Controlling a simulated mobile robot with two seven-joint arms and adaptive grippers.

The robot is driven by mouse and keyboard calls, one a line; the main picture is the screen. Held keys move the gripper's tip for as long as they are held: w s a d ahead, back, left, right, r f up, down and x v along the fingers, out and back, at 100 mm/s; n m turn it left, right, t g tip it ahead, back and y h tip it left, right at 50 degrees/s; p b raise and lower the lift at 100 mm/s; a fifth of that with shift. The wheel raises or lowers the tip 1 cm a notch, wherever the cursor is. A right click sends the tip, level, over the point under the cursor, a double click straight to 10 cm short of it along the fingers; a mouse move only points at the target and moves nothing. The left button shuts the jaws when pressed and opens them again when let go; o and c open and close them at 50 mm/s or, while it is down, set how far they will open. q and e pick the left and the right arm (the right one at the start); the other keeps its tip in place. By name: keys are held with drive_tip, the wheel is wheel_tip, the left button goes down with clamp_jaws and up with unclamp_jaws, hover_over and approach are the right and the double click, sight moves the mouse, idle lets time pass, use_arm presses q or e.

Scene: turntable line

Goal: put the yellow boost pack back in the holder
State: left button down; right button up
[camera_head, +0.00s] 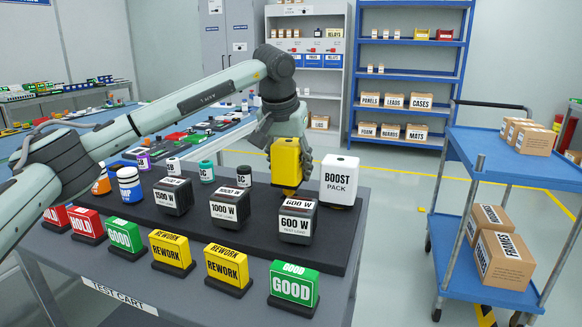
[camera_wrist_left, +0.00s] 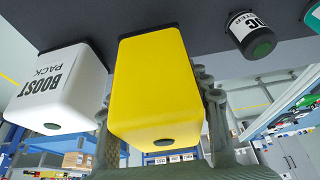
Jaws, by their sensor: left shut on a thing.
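A dark holder shows low under the yellow pack; I cannot tell whether the pack is fully seated. My right gripper is out of view.
Several black test loads (camera_head: 230,206) stand on the mat (camera_head: 340,240) in front of the yellow pack. Small bottles and canisters (camera_head: 244,175) stand to its left. Green, yellow and red sign blocks (camera_head: 294,284) line the front edge. A blue trolley (camera_head: 455,220) stands at the right.

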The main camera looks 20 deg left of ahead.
sight(285, 145)
use_arm(q)
drive_tip(key=shift+f+b, duration=0.45)
drive_tip(key=shift+f, duration=0.7)
idle(0.6)
drive_tip(key=c, duration=0.6)
unclamp_jaws()
drive_tip(key=shift+c, duration=0.2)
drive_tip(key=shift+f, duration=0.2)
drive_tip(key=v, duration=1.2)
drive_tip(key=shift+s+r, duration=0.15)
